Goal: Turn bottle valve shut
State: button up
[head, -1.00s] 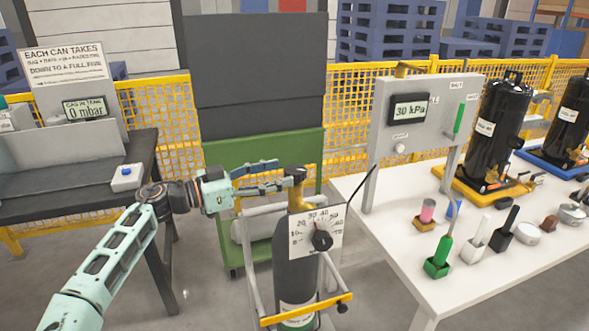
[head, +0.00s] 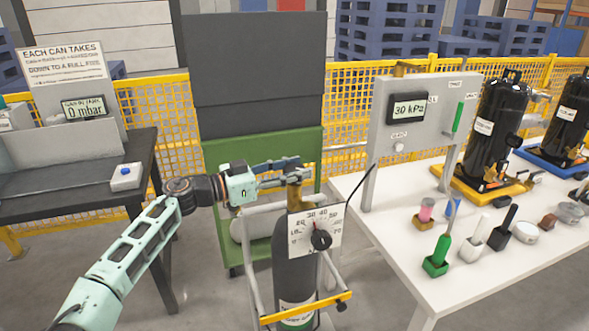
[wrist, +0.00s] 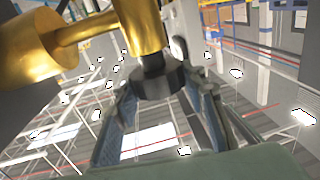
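The gas bottle (head: 296,262) stands upright in a wheeled frame, with a brass valve (head: 293,197) on top. In the wrist view the brass valve body (wrist: 132,22) fills the upper left, with its dark round knob (wrist: 158,84) pointing toward my gripper. My gripper (head: 298,170) is level with the valve top and reaches it from the left. In the wrist view its two fingers (wrist: 160,100) are apart, one on each side of the knob. I cannot tell whether they touch it. The fingers hide the knob in the head view.
The panel display (head: 408,108) reads 30 kPa. A white table (head: 395,235) with small tools is at right, a dark bench (head: 75,178) at left. A green cabinet (head: 222,158) stands behind.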

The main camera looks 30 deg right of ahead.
jog(key=shift+c, duration=1.3)
jog(key=shift+m+g, duration=0.3)
jog(key=shift+g, duration=0.2)
jog(key=shift+w+f+m+g+y+b, duration=0.1)
jog(key=shift+m+g+y+b, duration=0.4)
jog(key=shift+m+g+b, duration=0.85)
jog(key=shift+m+g+y, duration=0.8)
jog(key=shift+m+g, duration=0.15)
jog(key=shift+g, duration=0.55)
jog(key=shift+m+g+y, duration=0.8)
jog(key=shift+m+g, duration=0.1)
jog(key=shift+g, duration=0.55)
jog(key=shift+m+g+y, duration=0.3)
jog(key=shift+g+y, duration=0.1)
jog(key=shift+g, duration=0.1)
jog(key=o, duration=1.2)
jog(key=shift+r, duration=0.2)
